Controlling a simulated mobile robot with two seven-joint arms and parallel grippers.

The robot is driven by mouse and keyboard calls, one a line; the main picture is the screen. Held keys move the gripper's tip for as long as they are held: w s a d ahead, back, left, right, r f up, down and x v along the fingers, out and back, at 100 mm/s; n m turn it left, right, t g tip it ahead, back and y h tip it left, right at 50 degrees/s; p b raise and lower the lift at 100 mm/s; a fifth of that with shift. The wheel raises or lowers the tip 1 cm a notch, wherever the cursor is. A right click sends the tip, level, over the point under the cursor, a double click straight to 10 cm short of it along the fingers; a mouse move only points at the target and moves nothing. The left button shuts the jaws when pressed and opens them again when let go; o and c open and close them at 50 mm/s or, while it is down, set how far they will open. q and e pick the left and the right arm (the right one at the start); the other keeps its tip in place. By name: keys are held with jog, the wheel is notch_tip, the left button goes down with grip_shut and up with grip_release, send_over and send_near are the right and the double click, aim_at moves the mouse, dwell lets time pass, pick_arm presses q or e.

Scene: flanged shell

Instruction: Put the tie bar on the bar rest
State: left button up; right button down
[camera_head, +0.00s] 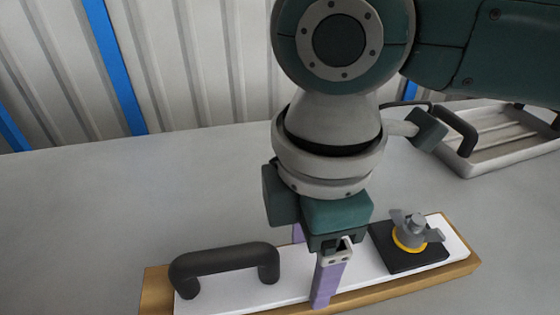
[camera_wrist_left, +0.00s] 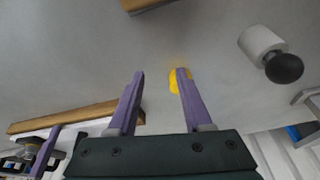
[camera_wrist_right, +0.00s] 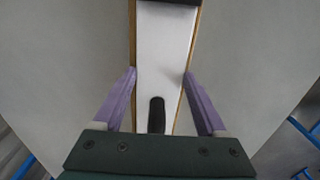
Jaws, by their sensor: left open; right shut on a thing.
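A long white-topped bar with wooden edges (camera_head: 215,292), which looks like the tie bar, lies along the front of the grey table. It carries a dark handle (camera_head: 225,258) at left and a black plate with a yellow ring and grey wing knob (camera_head: 409,232) at right. My right gripper (camera_head: 311,270) straddles its middle, one purple finger on each long side; in the right wrist view the fingers (camera_wrist_right: 160,74) meet its edges. My left gripper (camera_wrist_left: 160,73) is open and empty above the table. I cannot tell which thing is the bar rest.
A light tray with dark handles (camera_head: 490,150) stands at the back right. The left wrist view shows a white cylinder (camera_wrist_left: 261,41) with a black ball, a yellow thing (camera_wrist_left: 173,80) partly behind a finger, and a wooden piece (camera_wrist_left: 147,5). The table's left side (camera_head: 80,210) is clear.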

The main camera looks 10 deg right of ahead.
aim_at(308, 266)
jog(key=shift+f, duration=0.1)
pick_arm(q)
jog(key=shift+a, duration=0.1)
pick_arm(e)
grip_release()
pick_arm(q)
notch_tip(308, 266, up, 4)
jog(key=p, duration=0.3)
jog(key=shift+w+f, duration=0.1)
jog(key=shift+f, duration=0.15)
pick_arm(e)
notch_tip(308, 266, up, 12)
jog(key=s+a+f+m+t+y, duration=0.1)
jog(key=s+a+f+m+y, duration=0.3)
jog(key=s+a+m+y, duration=0.15)
jog(key=s+d+f+m+t+h, duration=0.1)
jog(key=s+d+m, duration=0.1)
jog(key=d, duration=0.3)
jog(key=s+d+f+m+h, duration=0.2)
jog(key=d+m, duration=0.3)
jog(key=d, duration=0.1)
jog(key=s+d+f+m+t+h, duration=0.1)
jog(key=s+d+f+m+h, duration=0.1)
jog(key=d+m, duration=0.2)
jog(key=shift+s+d+t, duration=0.15)
jog(key=shift+d, duration=0.4)
jog(key=shift+s+d+t, duration=0.15)
jog(key=shift+d, duration=0.35)
